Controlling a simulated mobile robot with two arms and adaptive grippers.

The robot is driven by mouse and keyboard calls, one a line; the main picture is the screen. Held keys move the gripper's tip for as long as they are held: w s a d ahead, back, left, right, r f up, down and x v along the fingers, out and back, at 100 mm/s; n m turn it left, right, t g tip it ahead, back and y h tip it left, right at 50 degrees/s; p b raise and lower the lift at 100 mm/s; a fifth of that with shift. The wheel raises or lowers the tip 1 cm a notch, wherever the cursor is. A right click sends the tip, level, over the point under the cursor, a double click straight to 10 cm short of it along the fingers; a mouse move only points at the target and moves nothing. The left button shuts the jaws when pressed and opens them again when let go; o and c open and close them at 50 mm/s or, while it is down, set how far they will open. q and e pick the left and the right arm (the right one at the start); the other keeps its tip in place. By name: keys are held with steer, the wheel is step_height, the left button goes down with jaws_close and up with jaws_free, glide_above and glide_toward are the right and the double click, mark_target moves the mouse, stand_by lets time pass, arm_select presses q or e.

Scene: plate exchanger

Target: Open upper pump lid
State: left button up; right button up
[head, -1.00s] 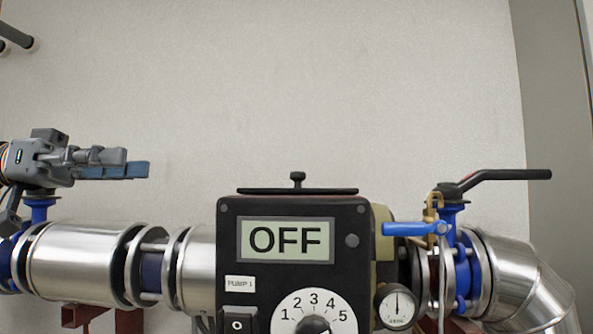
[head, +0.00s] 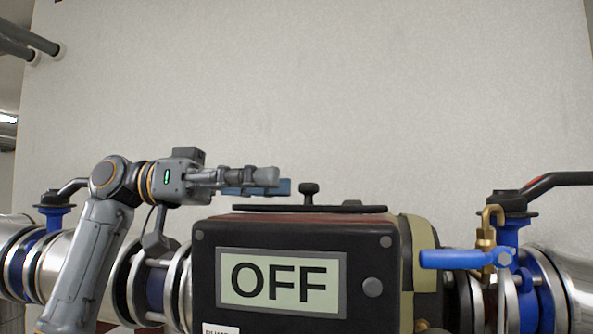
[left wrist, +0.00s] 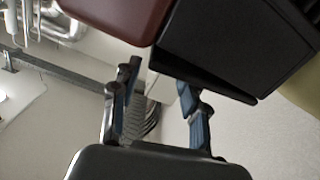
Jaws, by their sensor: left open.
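The pump (head: 205,270) is a black box with an OFF display, standing in the middle of the head view. Its lid (head: 350,208) is a thin black plate lying flat on top. A black knob (head: 309,191) stands up from the lid. My left gripper (head: 268,184) points right, just left of the knob at about its height and above the lid, apart from the knob as far as I see. In the left wrist view its two fingers (left wrist: 163,95) are spread with nothing between them. Dark red and black pump surfaces fill the top there. My right gripper is not in view.
A blue lever (head: 455,259) and a brass padlock (head: 488,232) sit right of the pump. A black valve handle (head: 560,180) rises at the far right. Metal pipes (head: 60,258) run along both sides. The wall above is clear.

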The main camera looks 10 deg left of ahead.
arm_select(q)
steer(key=d, duration=0.3)
steer(key=shift+w+p, duration=0.15)
steer(key=shift+p, duration=0.2)
steer(key=shift+d, duration=0.55)
steer(key=shift+c, duration=0.5)
jaws_close()
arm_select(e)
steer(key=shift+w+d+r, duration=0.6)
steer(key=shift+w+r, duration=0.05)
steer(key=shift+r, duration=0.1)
